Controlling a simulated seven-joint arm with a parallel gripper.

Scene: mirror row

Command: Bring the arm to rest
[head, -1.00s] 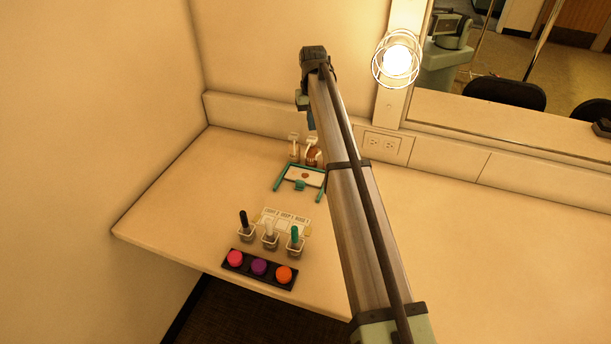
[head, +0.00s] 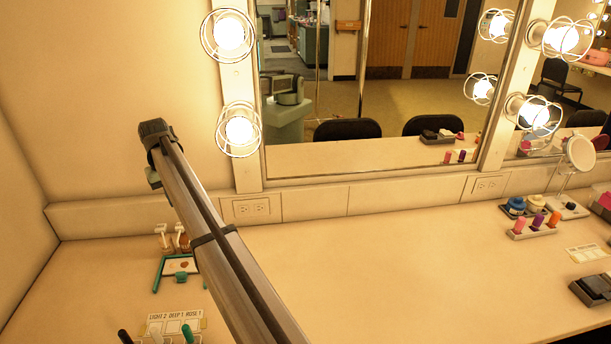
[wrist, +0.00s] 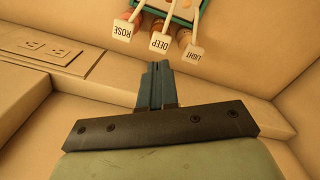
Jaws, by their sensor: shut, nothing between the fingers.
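My gripper (wrist: 155,75) shows in the wrist view with its two teal fingers together and nothing between them. It is apart from the labelled bottles. In the head view my arm reaches up to the left, its end raised over the counter's left part; the fingertips are not clear there. In the wrist view, white tops marked ROSE (wrist: 122,28), DEEP (wrist: 160,40) and LIGHT (wrist: 195,54) lie beyond the fingers, in front of a teal frame. In the head view a teal-framed tray (head: 158,275) holds a white plate with a brown spot.
A tube holder (head: 531,231), round mirror (head: 579,152) and dark case (head: 592,290) stand right. The counter's middle is clear.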

